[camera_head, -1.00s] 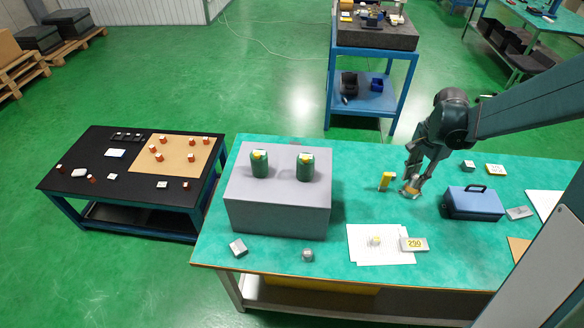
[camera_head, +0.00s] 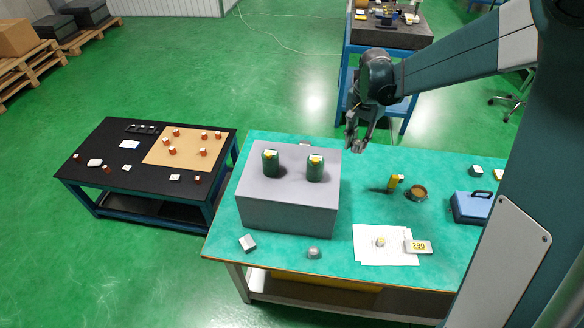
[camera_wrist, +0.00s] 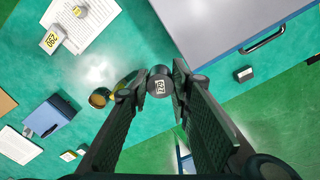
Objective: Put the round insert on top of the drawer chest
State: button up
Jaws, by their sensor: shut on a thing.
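The round insert (camera_wrist: 160,84), a small dark cylinder with a white label on its end, is between my fingertips in the wrist view. My gripper (camera_wrist: 157,74) is shut on it.
A round brown-topped holder (camera_head: 417,193) and a yellow block (camera_head: 394,183) stand right of the chest. A black table (camera_head: 108,158) stands at left.

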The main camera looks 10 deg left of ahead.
jog(key=a+r+n+p, duration=0.1)
jog(key=a+r+n, duration=0.1)
jog(key=a, duration=0.9)
jog(key=a+r+n+p, duration=0.2)
jog(key=a+r+n, duration=0.1)
jog(key=a, duration=0.9)
jog(key=shift+s+a+r, duration=0.2)
jog(key=shift+s+r, duration=0.15)
jog(key=shift+r, duration=0.15)
jog(key=shift+f, duration=0.1)
send_over(290, 153)
jog(key=shift+f, duration=3.05)
jog(key=shift+f, duration=1.85)
jog(key=shift+f, duration=0.15)
jog(key=o, duration=1)
jog(key=shift+o, duration=0.2)
